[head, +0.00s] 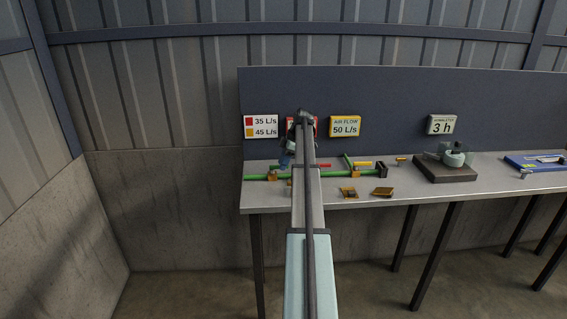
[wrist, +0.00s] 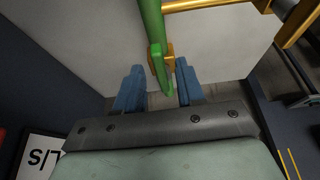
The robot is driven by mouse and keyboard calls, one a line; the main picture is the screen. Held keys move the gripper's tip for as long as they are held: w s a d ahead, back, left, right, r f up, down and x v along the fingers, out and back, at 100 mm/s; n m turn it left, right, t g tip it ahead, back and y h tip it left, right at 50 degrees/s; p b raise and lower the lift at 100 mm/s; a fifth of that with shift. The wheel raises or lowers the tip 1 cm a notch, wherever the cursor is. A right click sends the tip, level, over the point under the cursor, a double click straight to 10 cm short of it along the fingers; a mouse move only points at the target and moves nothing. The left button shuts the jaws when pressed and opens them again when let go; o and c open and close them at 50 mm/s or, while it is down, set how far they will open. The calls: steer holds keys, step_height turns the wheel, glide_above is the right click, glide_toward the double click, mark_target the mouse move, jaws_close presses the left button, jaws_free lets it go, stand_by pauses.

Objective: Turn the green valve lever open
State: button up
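In the wrist view, a green bar (wrist: 152,22) comes down from the top edge to a brass fitting (wrist: 169,54). A flat green piece (wrist: 161,68), which looks like the valve lever, lies at that fitting. My gripper (wrist: 159,75) has its two blue fingers apart, one on each side of the green piece, with gaps visible. I cannot tell whether either finger touches it. In the head view my gripper (head: 286,160) is low over the left part of the bench, beside the green pipe (head: 258,177). My arm hides part of the pipe and the lever there.
The grey bench (head: 430,190) holds a red lever (head: 318,166), a yellow lever (head: 362,164) and loose brass parts (head: 382,192). A dark block with a teal device (head: 453,157) stands to the right. Signs (head: 345,126) hang on the back panel just behind my gripper.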

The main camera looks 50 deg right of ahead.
steer(key=v, duration=1.3)
steer(key=shift+s+r, duration=0.2)
steer(key=shift+r, duration=0.05)
steer(key=shift+d, duration=0.1)
